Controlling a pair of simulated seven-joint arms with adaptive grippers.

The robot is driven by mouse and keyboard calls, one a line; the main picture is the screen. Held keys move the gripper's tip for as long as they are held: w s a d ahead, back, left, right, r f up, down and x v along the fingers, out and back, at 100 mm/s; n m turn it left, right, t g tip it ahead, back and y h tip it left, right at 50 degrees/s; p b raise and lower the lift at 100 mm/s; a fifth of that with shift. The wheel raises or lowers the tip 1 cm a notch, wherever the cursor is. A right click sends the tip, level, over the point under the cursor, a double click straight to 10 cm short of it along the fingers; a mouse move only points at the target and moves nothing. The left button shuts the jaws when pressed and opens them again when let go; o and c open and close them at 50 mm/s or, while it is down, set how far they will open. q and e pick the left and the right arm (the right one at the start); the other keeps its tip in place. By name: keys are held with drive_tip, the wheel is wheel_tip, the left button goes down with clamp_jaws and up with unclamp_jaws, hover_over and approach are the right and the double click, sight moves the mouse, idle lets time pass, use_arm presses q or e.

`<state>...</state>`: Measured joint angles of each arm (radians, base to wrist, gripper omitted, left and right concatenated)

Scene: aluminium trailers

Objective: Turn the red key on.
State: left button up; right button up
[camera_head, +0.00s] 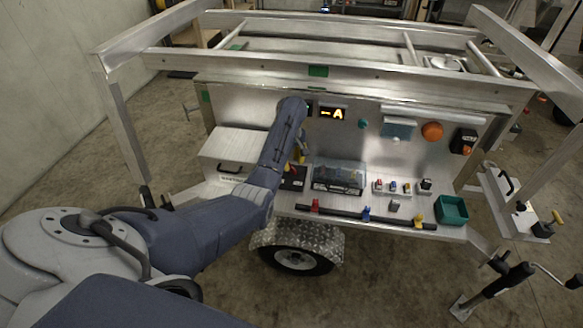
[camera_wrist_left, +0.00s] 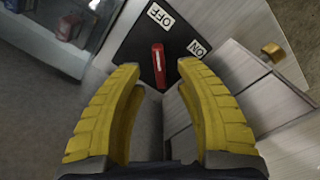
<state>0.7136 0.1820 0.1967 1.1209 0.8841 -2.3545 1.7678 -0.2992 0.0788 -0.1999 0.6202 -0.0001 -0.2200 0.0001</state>
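The red key (camera_wrist_left: 158,66) sits on a black switch plate (camera_wrist_left: 140,45) with white OFF and ON labels. In the left wrist view its upper end points toward OFF, and ON is to its right. My left gripper (camera_wrist_left: 159,67) is open, with one yellow fingertip on each side of the key and a visible gap to both. Whether the tips reach down to the key's height I cannot tell. In the head view the left gripper (camera_head: 301,157) is mostly behind my arm, above the black plate (camera_head: 293,177); the key is not clear there. My right gripper is not in view.
A clear-lidded box (camera_head: 340,177) stands right of the plate. A metal box with a handle (camera_head: 232,155) is to its left. A black rail (camera_head: 340,213) with coloured clips runs along the shelf front. A green bin (camera_head: 452,210) sits at the right end.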

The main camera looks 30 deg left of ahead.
sight(291, 170)
use_arm(q)
drive_tip(key=shift+f, duration=1.4)
drive_tip(key=shift+o, duration=0.3)
clamp_jaws()
